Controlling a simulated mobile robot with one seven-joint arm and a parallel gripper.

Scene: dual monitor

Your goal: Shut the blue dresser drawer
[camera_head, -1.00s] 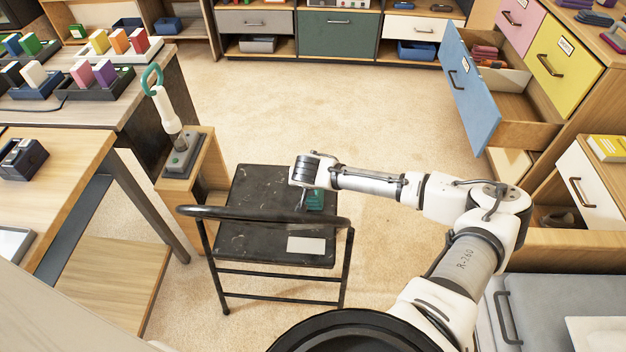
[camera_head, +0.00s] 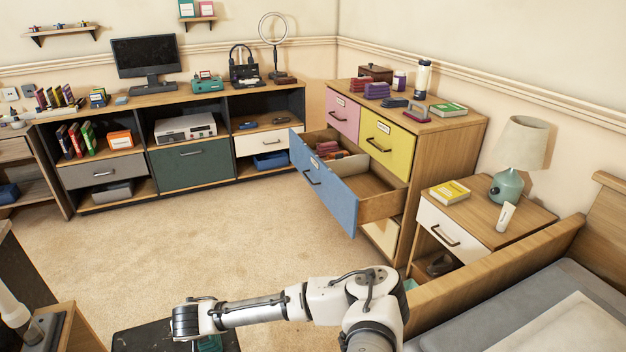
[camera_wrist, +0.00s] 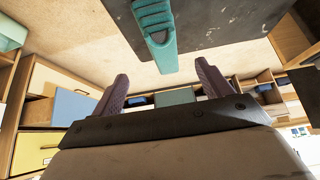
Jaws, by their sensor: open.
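The blue dresser drawer (camera_head: 322,182) is pulled far out of the dresser (camera_head: 448,138) in the head view. Its inside shows, with dark red items (camera_head: 328,150) toward the left end. A blue panel (camera_wrist: 72,107) at the left of the wrist view looks like the same drawer front. My gripper (camera_wrist: 162,78) is open, its two dark fingers apart with nothing held between them. It is well to the left of and nearer than the drawer, over the black chair seat (camera_head: 145,338). A teal object (camera_wrist: 155,28) lies beyond the fingers. The fingers are hidden in the head view.
A yellow drawer (camera_head: 384,145) and a pink drawer (camera_head: 342,117) are shut. A nightstand (camera_head: 475,220) with a lamp (camera_head: 520,150) and a bed (camera_head: 530,310) stand to the right. Bare carpet (camera_head: 200,245) lies left of the drawer.

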